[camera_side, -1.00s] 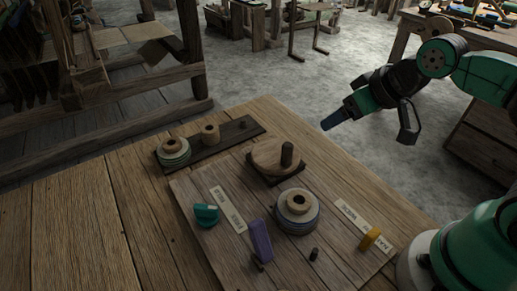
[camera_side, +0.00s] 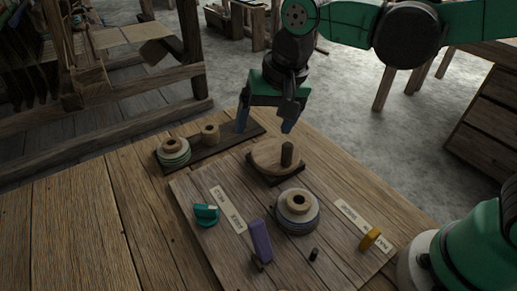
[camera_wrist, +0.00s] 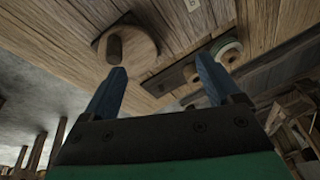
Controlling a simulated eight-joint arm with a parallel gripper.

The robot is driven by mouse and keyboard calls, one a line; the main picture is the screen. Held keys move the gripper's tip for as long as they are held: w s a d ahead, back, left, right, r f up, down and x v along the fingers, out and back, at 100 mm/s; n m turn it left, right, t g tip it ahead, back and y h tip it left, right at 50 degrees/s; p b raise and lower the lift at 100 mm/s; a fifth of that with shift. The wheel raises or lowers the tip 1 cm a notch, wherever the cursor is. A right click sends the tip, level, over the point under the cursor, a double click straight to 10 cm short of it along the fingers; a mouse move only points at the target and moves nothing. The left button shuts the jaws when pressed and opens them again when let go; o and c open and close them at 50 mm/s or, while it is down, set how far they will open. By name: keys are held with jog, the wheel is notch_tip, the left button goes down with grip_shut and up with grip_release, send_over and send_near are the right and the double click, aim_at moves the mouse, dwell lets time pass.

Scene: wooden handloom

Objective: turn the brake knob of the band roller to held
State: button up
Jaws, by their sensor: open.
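A teal knob (camera_side: 206,214) sits at the left of the raised wooden board, beside a pale label strip (camera_side: 228,209) whose small words I cannot read surely. A purple upright lever (camera_side: 261,241) stands right of that strip. A spool wound with grey-purple band (camera_side: 297,212) is at the board's middle right. I cannot tell for certain which control is the brake knob. My gripper (camera_side: 265,126) is open and empty, pointing down above the table behind the board, well away from the teal knob. Its blue fingers (camera_wrist: 160,68) also show apart in the wrist view.
A round wooden disc with a dark upright peg (camera_side: 287,154) stands at the board's back, close to my gripper. A dark rack (camera_side: 240,131) holds a green-wound spool (camera_side: 173,152) and a plain one (camera_side: 210,133). A yellow knob (camera_side: 370,239) and dark peg (camera_side: 314,254) are at right.

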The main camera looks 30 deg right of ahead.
aim_at(205, 207)
jog(key=a+f+m+g, duration=0.1)
jog(key=a, duration=0.3)
jog(key=a+f+m+g, duration=0.1)
jog(key=a+f, duration=0.1)
jog(key=a, duration=0.1)
jog(key=a+f+m+h, duration=0.1)
jog(key=a+f, duration=0.1)
jog(key=a, duration=0.2)
jog(key=shift+s+a+f+g, duration=0.15)
jog(key=shift+a+g, duration=0.2)
jog(key=shift+g, duration=0.05)
jog(key=shift+a+f+m, duration=0.25)
jog(key=shift+f+m, duration=0.05)
jog(key=shift+f, duration=2.7)
jog(key=shift+c, duration=0.2)
grip_shut()
